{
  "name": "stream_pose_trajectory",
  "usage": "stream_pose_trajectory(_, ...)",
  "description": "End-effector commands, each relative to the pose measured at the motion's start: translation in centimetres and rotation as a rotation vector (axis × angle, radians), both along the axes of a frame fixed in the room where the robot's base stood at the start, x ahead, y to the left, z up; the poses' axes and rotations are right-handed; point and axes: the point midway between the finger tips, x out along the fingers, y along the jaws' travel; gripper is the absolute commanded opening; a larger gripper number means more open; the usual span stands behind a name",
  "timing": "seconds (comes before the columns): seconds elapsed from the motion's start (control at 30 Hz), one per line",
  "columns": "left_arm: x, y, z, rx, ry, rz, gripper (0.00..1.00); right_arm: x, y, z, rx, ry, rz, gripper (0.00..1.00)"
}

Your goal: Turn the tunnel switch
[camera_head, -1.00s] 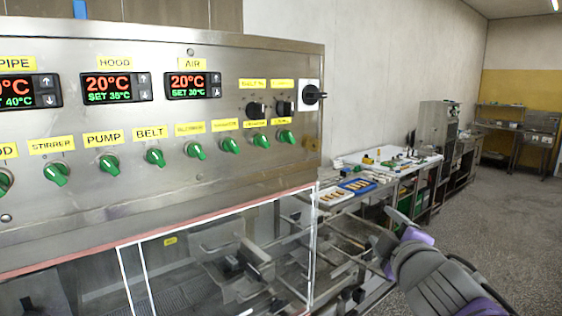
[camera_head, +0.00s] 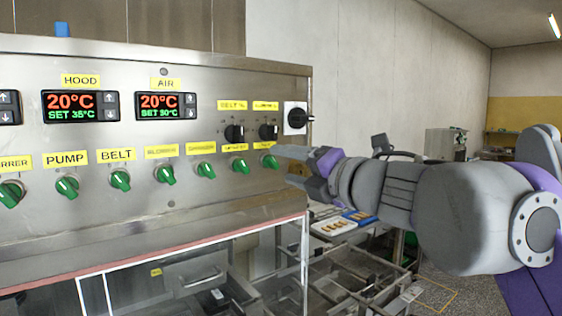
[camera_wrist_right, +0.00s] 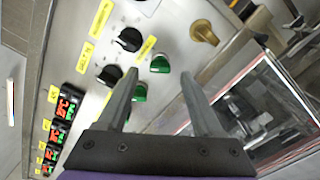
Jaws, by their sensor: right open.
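The steel control panel (camera_head: 120,215) carries a row of green rotary switches under yellow labels. The labels at the right end are too blurred to read, so I cannot tell for sure which one says tunnel. The rightmost green switch (camera_head: 269,161) shows just left of my right gripper (camera_head: 288,166) in the head view. In the right wrist view, this green switch (camera_wrist_right: 160,63) appears between the tips of my open, empty right gripper (camera_wrist_right: 158,76). Another green switch (camera_wrist_right: 139,92) appears beside the left finger. Contact cannot be made out. My left gripper is not in view.
Two black knobs (camera_head: 234,133) and a larger black switch (camera_head: 296,117) sit above the row's right end. A brass-coloured knob (camera_wrist_right: 204,32) shows in the wrist view. A clear guard with a white frame (camera_head: 190,255) lies below the panel. Trays (camera_head: 335,226) stand behind.

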Motion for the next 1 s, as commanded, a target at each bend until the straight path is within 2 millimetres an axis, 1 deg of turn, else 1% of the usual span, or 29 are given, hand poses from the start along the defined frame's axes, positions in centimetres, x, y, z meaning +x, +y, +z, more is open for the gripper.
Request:
stream_pose_trajectory(0.03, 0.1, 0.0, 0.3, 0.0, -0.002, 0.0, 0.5, 0.7, 0.5, 0.1, 0.001, 0.0, 0.001, 0.68)
stream_pose_trajectory(0.1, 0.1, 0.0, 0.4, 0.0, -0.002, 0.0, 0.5, 1.3, 1.0, 0.1, 0.002, 0.0, 0.002, 0.68)
stream_pose_trajectory(0.2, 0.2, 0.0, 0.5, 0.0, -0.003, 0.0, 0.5, 1.9, 1.4, 0.0, 0.001, 0.0, -0.001, 0.68)
stream_pose_trajectory(0.53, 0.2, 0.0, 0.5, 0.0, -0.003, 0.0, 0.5, 2.2, 1.6, -0.1, 0.001, 0.0, -0.002, 0.68)
stream_pose_trajectory(0.57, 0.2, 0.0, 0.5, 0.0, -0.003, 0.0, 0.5, 2.2, 1.6, -0.1, 0.001, 0.0, -0.002, 0.64)
stream_pose_trajectory(0.6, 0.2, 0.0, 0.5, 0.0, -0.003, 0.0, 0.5, 2.2, 1.6, -0.1, 0.001, 0.0, -0.002, 0.57)
stream_pose_trajectory(0.77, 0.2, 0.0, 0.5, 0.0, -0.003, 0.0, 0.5, 2.2, 1.5, 0.0, 0.001, 0.0, -0.002, 0.28)
stream_pose_trajectory(0.9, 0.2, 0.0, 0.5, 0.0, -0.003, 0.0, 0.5, 2.2, 1.5, 0.0, 0.001, 0.0, -0.002, 0.03)
stream_pose_trajectory(0.93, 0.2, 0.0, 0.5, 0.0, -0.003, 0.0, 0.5, 2.2, 1.5, 0.0, 0.001, 0.0, -0.002, 0.0)
stream_pose_trajectory(1.0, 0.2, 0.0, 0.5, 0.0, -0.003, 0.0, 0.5, 2.2, 1.5, 0.0, 0.001, 0.0, -0.002, 0.0)
